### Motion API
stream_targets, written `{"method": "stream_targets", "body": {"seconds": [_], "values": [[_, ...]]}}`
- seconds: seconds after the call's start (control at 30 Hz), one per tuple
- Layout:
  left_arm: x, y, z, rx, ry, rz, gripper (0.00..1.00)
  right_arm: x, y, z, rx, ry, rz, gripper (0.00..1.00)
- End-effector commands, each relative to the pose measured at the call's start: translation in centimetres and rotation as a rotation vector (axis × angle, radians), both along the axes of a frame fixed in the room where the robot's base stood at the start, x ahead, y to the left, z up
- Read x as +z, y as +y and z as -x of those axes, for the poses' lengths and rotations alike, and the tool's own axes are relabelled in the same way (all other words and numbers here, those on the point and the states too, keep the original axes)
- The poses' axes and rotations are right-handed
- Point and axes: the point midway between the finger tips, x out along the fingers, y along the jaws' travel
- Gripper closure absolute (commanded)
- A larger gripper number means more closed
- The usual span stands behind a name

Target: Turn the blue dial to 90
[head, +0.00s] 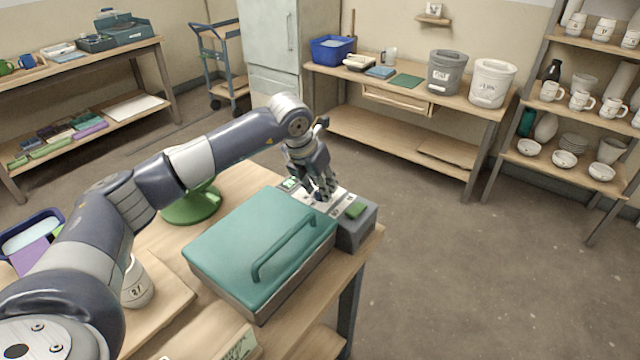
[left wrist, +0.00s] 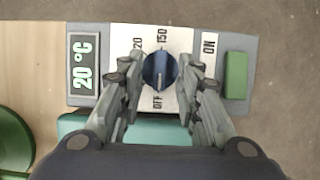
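The blue dial (left wrist: 160,70) sits on a white plate marked OFF, 20 and 150; its pale mark points toward OFF. The display (left wrist: 83,63) beside it reads 20 °C. My left gripper (left wrist: 161,66) is over the dial, a finger on each side, with slight gaps showing; whether they touch it I cannot tell for sure. In the head view my left gripper (head: 322,195) reaches down to the control panel and hides the dial. The panel belongs to a teal-lidded box (head: 240,230) with a handle. My right gripper is not in view.
A green button (left wrist: 235,75) marked ON is right of the dial; it also shows in the head view (head: 356,210). A green round object (head: 190,208) and a white cup (head: 136,285) stand on the wooden table (head: 250,178). Open floor lies to the right.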

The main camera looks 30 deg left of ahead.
Motion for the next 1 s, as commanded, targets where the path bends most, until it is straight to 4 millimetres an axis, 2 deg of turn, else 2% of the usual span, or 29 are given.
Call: {"method": "stream_targets", "body": {"seconds": [0.13,0.33,0.47,0.5,1.0], "values": [[-0.5,-0.1,-0.1,-0.001,0.001,0.000,0.68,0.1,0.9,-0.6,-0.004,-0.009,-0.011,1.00],[-0.5,-0.1,-0.1,-0.001,0.001,0.000,0.68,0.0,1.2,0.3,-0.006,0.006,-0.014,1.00],[-0.5,-0.1,-0.1,-0.001,0.001,-0.001,0.98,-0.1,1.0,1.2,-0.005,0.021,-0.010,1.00],[-0.5,-0.1,-0.1,-0.001,0.001,-0.001,1.00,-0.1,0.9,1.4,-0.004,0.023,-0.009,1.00],[-0.6,0.1,-0.1,-0.069,0.002,0.001,1.00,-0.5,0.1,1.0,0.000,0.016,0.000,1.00]]}}
